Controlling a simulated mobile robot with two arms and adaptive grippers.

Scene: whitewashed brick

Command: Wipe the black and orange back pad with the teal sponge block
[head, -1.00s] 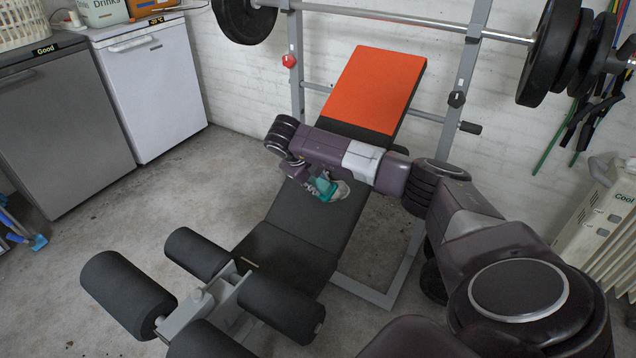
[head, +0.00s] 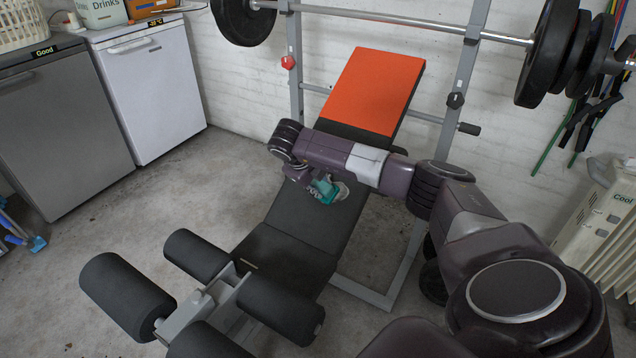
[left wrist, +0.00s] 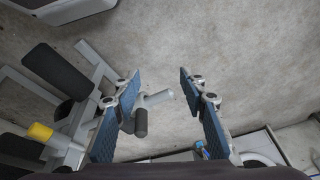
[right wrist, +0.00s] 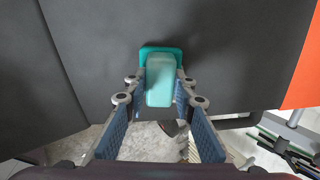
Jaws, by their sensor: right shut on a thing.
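The back pad (head: 372,90) slopes up toward the bar rack in the head view, with an orange upper part and black lower part. My right gripper (head: 326,190) is over the black part, low on the slope. It is shut on the teal sponge block (right wrist: 160,80), which also shows in the head view (head: 322,187). In the right wrist view the sponge's far end lies against or very near the black surface (right wrist: 230,50); contact is hard to tell. The orange part (right wrist: 304,75) shows at that view's right edge. My left gripper (left wrist: 158,90) is open and empty above the floor.
A barbell (head: 420,20) with black plates crosses above the pad. Foam rollers (head: 128,295) stand at the bench's front. Two low fridges (head: 155,85) are at the left, a radiator (head: 600,215) at the right. Floor left of the bench is clear.

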